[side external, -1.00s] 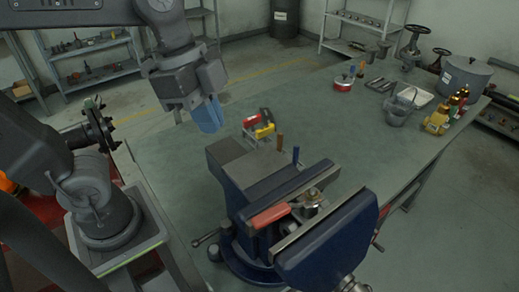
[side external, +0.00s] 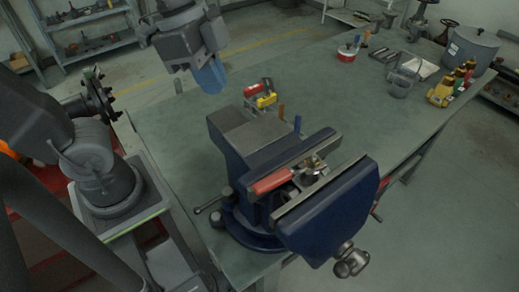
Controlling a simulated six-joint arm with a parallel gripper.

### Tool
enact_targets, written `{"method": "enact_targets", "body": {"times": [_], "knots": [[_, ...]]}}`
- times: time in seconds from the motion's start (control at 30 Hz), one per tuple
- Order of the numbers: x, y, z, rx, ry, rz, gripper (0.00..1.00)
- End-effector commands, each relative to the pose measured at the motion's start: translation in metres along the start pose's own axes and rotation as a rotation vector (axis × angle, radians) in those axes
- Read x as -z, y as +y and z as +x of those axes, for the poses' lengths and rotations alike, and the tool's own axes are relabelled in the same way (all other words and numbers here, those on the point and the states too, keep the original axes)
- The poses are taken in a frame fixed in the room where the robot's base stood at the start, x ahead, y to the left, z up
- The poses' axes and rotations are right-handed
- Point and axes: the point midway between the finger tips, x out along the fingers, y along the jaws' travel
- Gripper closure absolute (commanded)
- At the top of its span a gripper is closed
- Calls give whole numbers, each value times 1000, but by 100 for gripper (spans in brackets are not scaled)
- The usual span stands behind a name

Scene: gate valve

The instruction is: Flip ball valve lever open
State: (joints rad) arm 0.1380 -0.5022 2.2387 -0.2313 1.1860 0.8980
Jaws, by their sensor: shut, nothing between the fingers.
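The ball valve (side external: 313,172) is clamped between the jaws of a dark blue bench vise (side external: 235,165). Its red lever (side external: 270,182) points left along the vise jaws and lies roughly flat. Part of the valve body is hidden down between the jaws. My gripper (side external: 212,84) has blue fingers that point down. It is shut and empty, held above and behind the vise, well apart from the lever.
A red and yellow tool (side external: 262,94) and upright handles, one orange and one blue (side external: 297,124), stand close behind the vise. A grey pot (side external: 472,50), brass valves (side external: 441,92) and a clear jug (side external: 403,80) stand at the table's far right. The middle of the table is clear.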

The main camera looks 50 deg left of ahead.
Motion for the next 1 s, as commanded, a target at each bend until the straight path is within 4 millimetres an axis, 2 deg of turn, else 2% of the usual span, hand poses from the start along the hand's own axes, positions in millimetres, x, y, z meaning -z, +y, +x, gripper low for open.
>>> {"method": "enact_targets", "body": {"times": [0.1,0.2,0.33,0.47,0.67,1.0], "knots": [[24,10,-7,-118,13,281,100],[37,16,-12,-189,38,465,100],[47,22,-16,-243,65,608,100],[50,25,-14,-259,74,652,100],[48,32,12,-261,72,653,100],[47,50,80,-261,70,651,100]]}}
